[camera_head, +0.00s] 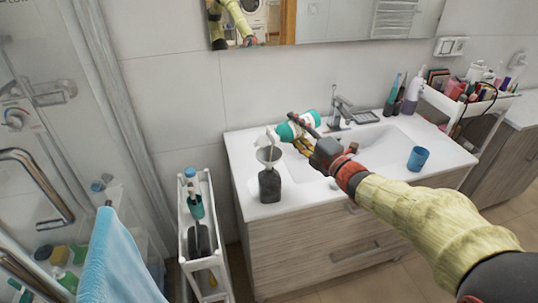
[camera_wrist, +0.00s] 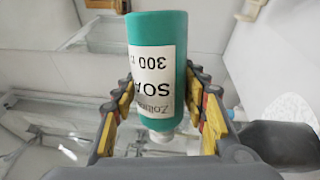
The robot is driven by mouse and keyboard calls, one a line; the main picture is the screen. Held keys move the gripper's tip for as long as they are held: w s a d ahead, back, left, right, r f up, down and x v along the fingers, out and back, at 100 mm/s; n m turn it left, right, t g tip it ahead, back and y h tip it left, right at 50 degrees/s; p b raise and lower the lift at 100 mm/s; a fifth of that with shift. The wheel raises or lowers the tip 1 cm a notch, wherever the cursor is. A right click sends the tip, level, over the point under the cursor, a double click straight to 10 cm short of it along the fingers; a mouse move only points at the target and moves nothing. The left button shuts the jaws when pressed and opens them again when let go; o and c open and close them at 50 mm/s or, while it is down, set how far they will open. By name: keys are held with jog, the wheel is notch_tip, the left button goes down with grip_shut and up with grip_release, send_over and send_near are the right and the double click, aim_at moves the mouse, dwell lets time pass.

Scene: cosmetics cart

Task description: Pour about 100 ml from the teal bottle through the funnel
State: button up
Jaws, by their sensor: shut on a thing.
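My gripper (camera_head: 306,142) is shut around the middle of the teal bottle (camera_head: 298,125). The bottle is tilted in the air above the counter, with its white end to the left. In the wrist view the teal bottle (camera_wrist: 175,38) sits between both fingers, its label upside down and its pale neck low in the picture. A pale funnel (camera_head: 268,155) sits in the mouth of a dark bottle (camera_head: 269,187) on the counter's left part. The teal bottle's white end is close above the funnel. I cannot tell whether liquid is flowing, nor see the level in the dark bottle.
A blue cup (camera_head: 418,159) stands on the counter right of my arm. The faucet (camera_head: 347,110) and sink lie behind the gripper. A narrow white cart (camera_head: 184,235) with bottles stands at the left. A white shelf (camera_head: 448,105) with cosmetics is at the right.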

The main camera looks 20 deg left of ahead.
aim_at(290, 122)
jog(key=shift+r, duration=0.2)
jog(key=shift+r+n+b, duration=0.25)
jog(key=shift+n+b, duration=0.1)
jog(key=shift+n, duration=0.05)
jog(key=shift+s+a+r+n+b, duration=0.1)
jog(key=shift+r+n+b, duration=0.25)
jog(key=shift+r, duration=0.2)
jog(key=shift+s+a+r+n+b, duration=0.1)
jog(key=shift+r+n+b, duration=0.25)
jog(key=shift+r, duration=0.15)
jog(key=shift+s+a+r+n+b, duration=0.2)
jog(key=shift+r+n+b, duration=0.3)
jog(key=shift+n+b, duration=0.45)
jog(key=shift+s+a+r+n+g, duration=0.2)
jog(key=shift+r+n, duration=0.1)
jog(key=shift+n, duration=0.25)
jog(key=shift+s+a+r+n+g, duration=0.15)
jog(key=shift+r+n, duration=0.1)
jog(key=shift+n, duration=0.25)
dwell(1.3)
jog(key=shift+d, duration=0.15)
